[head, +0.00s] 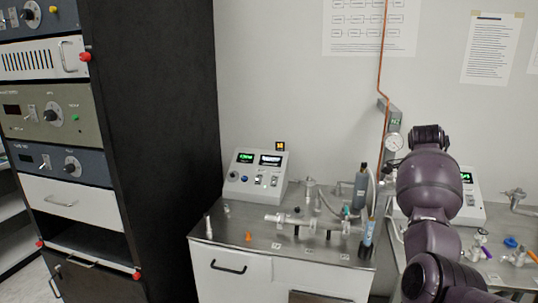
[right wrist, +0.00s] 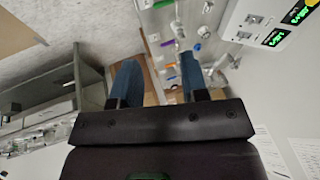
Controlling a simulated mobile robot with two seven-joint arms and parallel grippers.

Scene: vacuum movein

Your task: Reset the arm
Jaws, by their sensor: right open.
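My right arm (head: 432,190) rises from the lower right in the head view, in front of the bench. My right gripper (right wrist: 158,78) shows in the right wrist view with its two blue fingers apart and nothing between them. Behind the fingers are a brown panel and a bench top with small parts, all apart from the gripper. The fingers cannot be made out in the head view. My left arm and gripper are in neither view.
A steel-topped bench (head: 235,238) holds a control box (head: 256,175) and glass and metal vacuum parts (head: 300,219). A gauge (head: 394,142) sits beside my arm. A black instrument rack (head: 165,120) stands left. Small coloured parts (head: 511,243) lie at right.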

